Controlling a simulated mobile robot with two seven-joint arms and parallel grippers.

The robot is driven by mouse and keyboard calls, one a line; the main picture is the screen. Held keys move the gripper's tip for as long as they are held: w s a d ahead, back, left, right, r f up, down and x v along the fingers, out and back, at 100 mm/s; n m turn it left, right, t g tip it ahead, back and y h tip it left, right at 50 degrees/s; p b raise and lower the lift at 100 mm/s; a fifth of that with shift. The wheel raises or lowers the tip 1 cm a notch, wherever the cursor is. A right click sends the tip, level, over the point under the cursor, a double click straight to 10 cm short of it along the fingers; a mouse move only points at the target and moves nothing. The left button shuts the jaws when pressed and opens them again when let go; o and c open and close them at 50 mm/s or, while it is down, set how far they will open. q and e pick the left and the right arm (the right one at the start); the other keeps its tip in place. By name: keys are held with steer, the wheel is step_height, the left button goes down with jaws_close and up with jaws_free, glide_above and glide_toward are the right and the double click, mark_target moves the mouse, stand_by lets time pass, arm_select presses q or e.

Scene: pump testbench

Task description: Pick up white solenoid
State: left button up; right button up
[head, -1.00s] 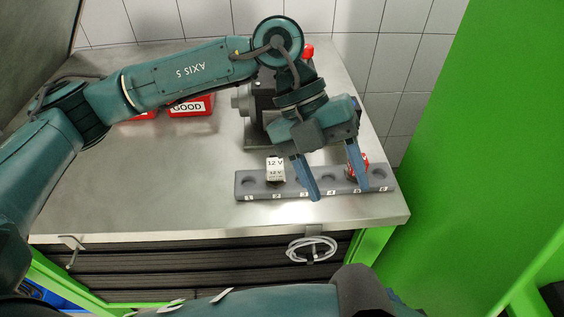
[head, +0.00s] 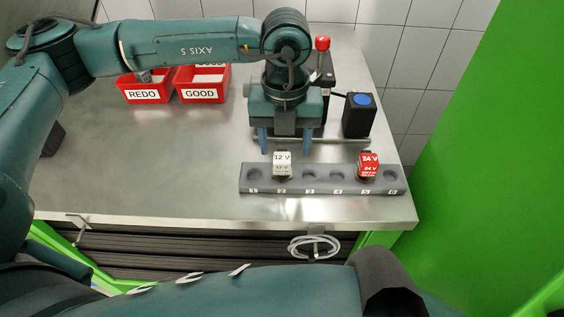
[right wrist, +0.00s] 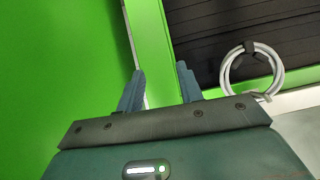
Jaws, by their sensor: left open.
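The white solenoid (head: 282,164), marked 12 V, stands in slot 2 of the grey numbered holder (head: 325,180) on the steel table. My left gripper (head: 285,142) is behind the holder, pointing down, with its blue fingers apart on either side of the white solenoid's line. The fingers are empty and seem to be just behind the solenoid. My right gripper (right wrist: 160,90) shows in the right wrist view with its fingers apart and nothing between them, below the table front near the cable coil.
A red 24 V solenoid (head: 368,165) stands in slot 5. A black box with a blue button (head: 359,115) and a red-knobbed fixture (head: 322,44) stand behind. Red REDO (head: 143,95) and GOOD (head: 201,92) bins are at the back left. A green wall (head: 480,130) bounds the right.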

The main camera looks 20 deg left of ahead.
mark_target(282, 157)
arm_select(q)
steer(key=f, duration=0.1)
steer(key=f+p, duration=0.1)
steer(key=f, duration=0.3)
steer(key=shift+w+a, duration=0.15)
steer(key=shift+a, duration=0.15)
steer(key=shift+c, duration=0.4)
steer(key=c, duration=0.9)
steer(key=shift+o, duration=0.2)
step_height(282, 157, up, 10)
steer(key=shift+r+b, duration=0.1)
steer(key=shift+b, duration=0.6)
